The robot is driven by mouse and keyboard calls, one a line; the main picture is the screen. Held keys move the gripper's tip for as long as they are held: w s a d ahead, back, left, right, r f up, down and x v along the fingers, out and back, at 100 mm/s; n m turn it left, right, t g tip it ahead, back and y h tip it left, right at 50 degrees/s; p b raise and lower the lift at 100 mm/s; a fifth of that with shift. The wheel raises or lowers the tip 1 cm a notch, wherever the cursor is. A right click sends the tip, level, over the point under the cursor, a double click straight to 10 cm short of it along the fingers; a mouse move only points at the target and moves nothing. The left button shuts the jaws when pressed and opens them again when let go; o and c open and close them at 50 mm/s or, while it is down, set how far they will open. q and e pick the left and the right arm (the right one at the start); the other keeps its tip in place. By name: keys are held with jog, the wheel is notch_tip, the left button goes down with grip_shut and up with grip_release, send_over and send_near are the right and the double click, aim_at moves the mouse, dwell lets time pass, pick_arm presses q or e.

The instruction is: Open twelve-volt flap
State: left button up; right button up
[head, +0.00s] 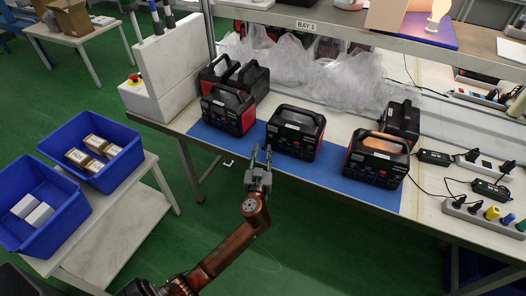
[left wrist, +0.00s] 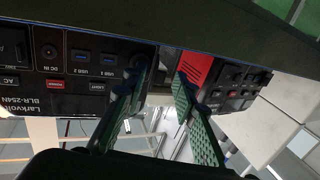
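The black power station (head: 294,132) in the middle stands on the blue mat (head: 330,166), its front facing me. My left gripper (head: 262,151) is just in front of its left end, fingers pointing at the bench. In the left wrist view the front panel (left wrist: 75,68) appears upside down, with DC IN, USB and LIGHT labels. My left gripper (left wrist: 161,80) is open there, with a gap between its two green fingers and nothing held. One fingertip overlaps a dark round part beside the USB ports. I cannot make out the twelve-volt flap. My right gripper is not in view.
Other power stations stand left (head: 229,110) and right (head: 376,160) on the bench. Crumpled clear plastic (head: 285,62) lies behind. Power strips (head: 480,214) and adapters are at the right. Two blue bins (head: 92,150) stand on a side table at left.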

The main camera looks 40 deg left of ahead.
pick_arm(q)
jog(key=shift+w, duration=0.1)
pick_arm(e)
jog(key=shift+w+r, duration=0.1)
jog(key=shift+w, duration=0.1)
pick_arm(q)
jog(key=shift+c, duration=0.4)
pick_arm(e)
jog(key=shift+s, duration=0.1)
pick_arm(q)
jog(key=shift+c, duration=0.7)
grip_shut()
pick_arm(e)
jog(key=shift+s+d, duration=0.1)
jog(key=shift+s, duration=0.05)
